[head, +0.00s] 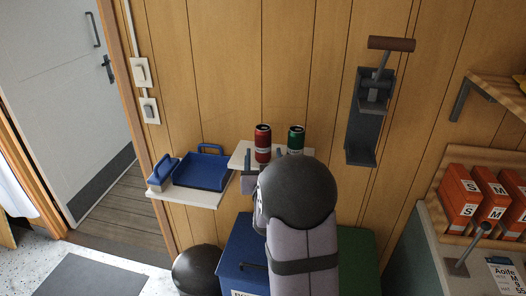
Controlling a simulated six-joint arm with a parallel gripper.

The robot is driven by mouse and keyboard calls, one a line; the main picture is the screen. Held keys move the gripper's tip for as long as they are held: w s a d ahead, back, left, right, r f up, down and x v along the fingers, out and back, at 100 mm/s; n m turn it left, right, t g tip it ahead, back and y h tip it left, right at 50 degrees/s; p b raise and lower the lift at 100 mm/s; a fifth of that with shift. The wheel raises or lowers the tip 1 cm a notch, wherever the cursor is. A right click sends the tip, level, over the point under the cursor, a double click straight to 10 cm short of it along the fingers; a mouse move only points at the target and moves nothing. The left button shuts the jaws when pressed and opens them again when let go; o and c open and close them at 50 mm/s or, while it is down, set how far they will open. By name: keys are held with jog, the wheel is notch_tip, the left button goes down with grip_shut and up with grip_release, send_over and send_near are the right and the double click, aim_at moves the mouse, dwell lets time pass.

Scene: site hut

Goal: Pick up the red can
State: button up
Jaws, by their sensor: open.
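The red can (263,143) stands upright on a small white shelf (240,155) against the wood-panelled wall. A green can (296,139) stands upright to its right, with a gap between them. My gripper (251,179) shows only in part, in front of the shelf and just below the red can in the picture. It is open and holds nothing that I can see. My own dark arm joint hides the rest of it and part of the shelf. I cannot tell the exact distance from the gripper to the can.
A blue tray (202,171) and a small blue handled item (161,171) sit on a lower white shelf (188,197) to the left. A dark wall-mounted lever device (363,125) hangs at the right. Blue (238,246) and green (362,262) bins stand below.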

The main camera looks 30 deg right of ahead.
aim_at(263, 150)
jog(key=shift+w+d+r, duration=0.1)
jog(key=shift+w, duration=0.05)
jog(key=p+x, duration=0.2)
jog(key=x, duration=0.1)
jog(key=shift+w+d+p, duration=0.2)
jog(key=shift+w+p, duration=0.1)
jog(key=shift+w+d, duration=0.3)
jog(key=shift+w, duration=0.15)
jog(key=c, duration=1.1)
